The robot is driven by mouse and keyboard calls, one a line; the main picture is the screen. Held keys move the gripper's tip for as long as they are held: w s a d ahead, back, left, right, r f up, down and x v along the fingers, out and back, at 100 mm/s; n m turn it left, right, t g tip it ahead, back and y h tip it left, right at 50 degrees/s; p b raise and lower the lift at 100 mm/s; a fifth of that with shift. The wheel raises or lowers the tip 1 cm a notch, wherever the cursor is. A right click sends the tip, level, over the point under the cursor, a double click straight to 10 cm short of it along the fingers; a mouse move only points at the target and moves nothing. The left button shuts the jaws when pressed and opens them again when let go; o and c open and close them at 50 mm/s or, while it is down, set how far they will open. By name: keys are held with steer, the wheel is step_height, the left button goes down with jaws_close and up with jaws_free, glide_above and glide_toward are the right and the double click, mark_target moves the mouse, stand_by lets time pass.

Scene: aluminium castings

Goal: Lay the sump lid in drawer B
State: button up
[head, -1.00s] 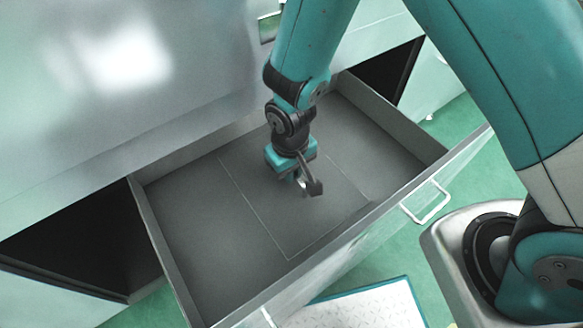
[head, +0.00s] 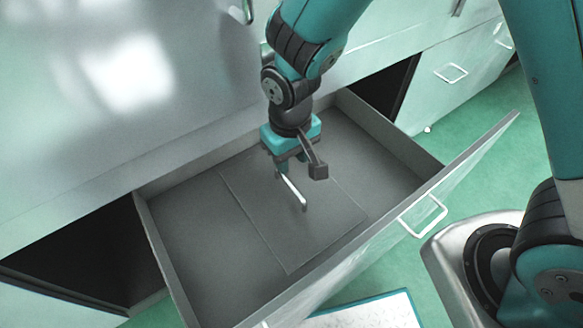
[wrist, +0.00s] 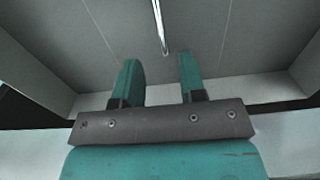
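The sump lid (head: 280,228) is a flat, dark grey square plate with a pale bar handle (head: 293,192). It lies flat on the floor of the open grey drawer (head: 185,225), clear of the side walls. No letter shows on the drawer. My gripper (head: 300,172) is above the lid, pointing down and empty. In the wrist view its two teal fingers (wrist: 158,60) are apart. The handle also shows in the wrist view (wrist: 160,25), beyond the fingertips and apart from them. The lid's edges show there as thin lines on either side.
The drawer front with its white pull (head: 424,215) stands toward the front right. Another closed drawer (head: 463,70) is at the upper right. Dark openings flank the open drawer. A blue-edged pale panel (head: 365,312) lies at the bottom.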

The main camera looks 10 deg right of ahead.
steer(key=s+d+r+n+y, duration=0.1)
steer(key=s+d+r+y, duration=0.1)
steer(key=s+r, duration=0.4)
steer(key=s+d+r+n+y, duration=0.1)
steer(key=s+d+r, duration=0.3)
steer(key=r, duration=1.1)
steer(key=s+y, duration=0.1)
steer(key=s, duration=0.2)
steer(key=shift+s+d+r, duration=0.15)
steer(key=shift+s+d, duration=0.1)
steer(key=shift+d, duration=0.05)
